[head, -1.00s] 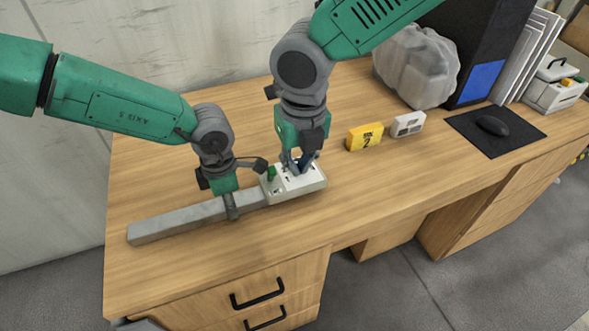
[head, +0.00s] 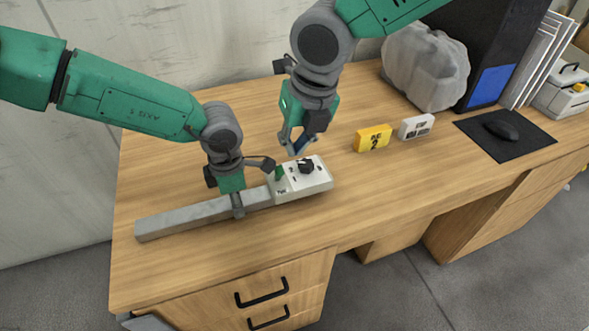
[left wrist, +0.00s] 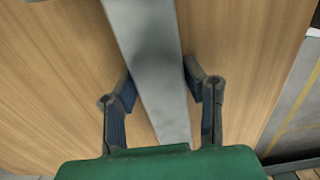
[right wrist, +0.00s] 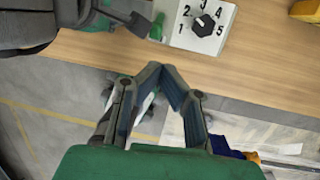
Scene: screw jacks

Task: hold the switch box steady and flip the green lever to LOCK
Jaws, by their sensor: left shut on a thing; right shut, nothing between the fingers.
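The white switch box (head: 318,181) sits at the right end of a long grey bar (head: 185,217) on the desk. A green lever (head: 279,173) stands up at the box's left end; its label is too small to read. A black knob (head: 306,166) sits right of it, ringed by numbers in the right wrist view (right wrist: 204,25). The lever shows there too (right wrist: 157,26). My left gripper (head: 238,211) is shut on the bar, just left of the box; the left wrist view shows the bar between its fingers (left wrist: 160,85). My right gripper (head: 296,150) is shut and empty, above and behind the box.
A yellow block (head: 373,138) and a white block (head: 416,126) stand right of the box. Further right are a wrapped grey lump (head: 425,68), a black mat (head: 480,138) with a mouse (head: 501,130) and a dark case. The desk front is clear.

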